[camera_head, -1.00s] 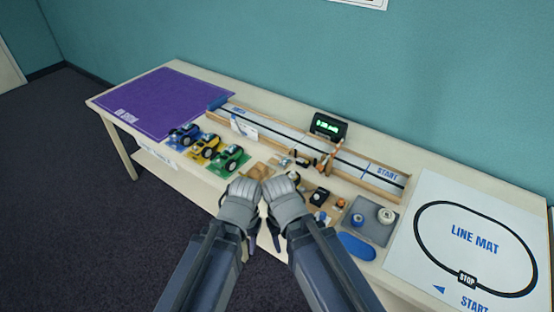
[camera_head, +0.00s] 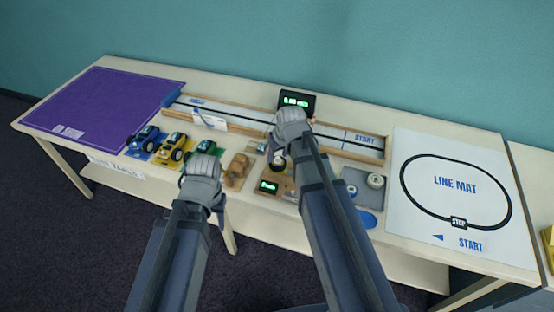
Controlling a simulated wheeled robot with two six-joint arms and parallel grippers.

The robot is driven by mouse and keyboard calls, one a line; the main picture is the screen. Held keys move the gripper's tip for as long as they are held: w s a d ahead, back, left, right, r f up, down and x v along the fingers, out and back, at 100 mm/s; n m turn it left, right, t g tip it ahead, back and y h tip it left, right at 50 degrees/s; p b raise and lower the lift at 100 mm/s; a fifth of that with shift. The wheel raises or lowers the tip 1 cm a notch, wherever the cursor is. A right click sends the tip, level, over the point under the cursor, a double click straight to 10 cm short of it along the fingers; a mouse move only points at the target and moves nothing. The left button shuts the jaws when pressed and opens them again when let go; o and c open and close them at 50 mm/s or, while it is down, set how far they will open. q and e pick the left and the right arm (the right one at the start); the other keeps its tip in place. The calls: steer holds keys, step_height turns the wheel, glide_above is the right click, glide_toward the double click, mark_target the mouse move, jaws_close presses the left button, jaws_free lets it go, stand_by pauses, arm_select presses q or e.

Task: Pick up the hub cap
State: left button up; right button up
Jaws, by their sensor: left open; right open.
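I cannot make out the hub cap for certain. A small blue round piece (camera_head: 351,189) sits on the grey tray (camera_head: 357,174), partly behind my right arm, and may be it. A pale round roll (camera_head: 375,181) sits beside it. My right gripper (camera_head: 291,118) is over the track, in front of the display, left of the tray. Both are open with no object visible in them; their fingertips are mostly hidden.
A wood-sided track (camera_head: 230,115) runs along the back near a lit display (camera_head: 297,101). A purple mat (camera_head: 105,103) and a line mat (camera_head: 450,195) cover the two sides. A blue oval dish (camera_head: 367,219) lies at the front.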

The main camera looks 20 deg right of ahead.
mark_target(278, 157)
steer(key=shift+t, duration=0.4)
steer(key=w+f+b, duration=0.1)
steer(key=f+b, duration=0.1)
steer(key=w+d+f+b, duration=0.1)
steer(key=w+f+b, duration=0.1)
steer(key=b, duration=0.1)
steer(key=w+f+b, duration=0.2)
steer(key=f, duration=0.1)
steer(key=shift+d, duration=0.25)
steer(key=shift+r, duration=0.1)
jaws_close()
stand_by(0.5)
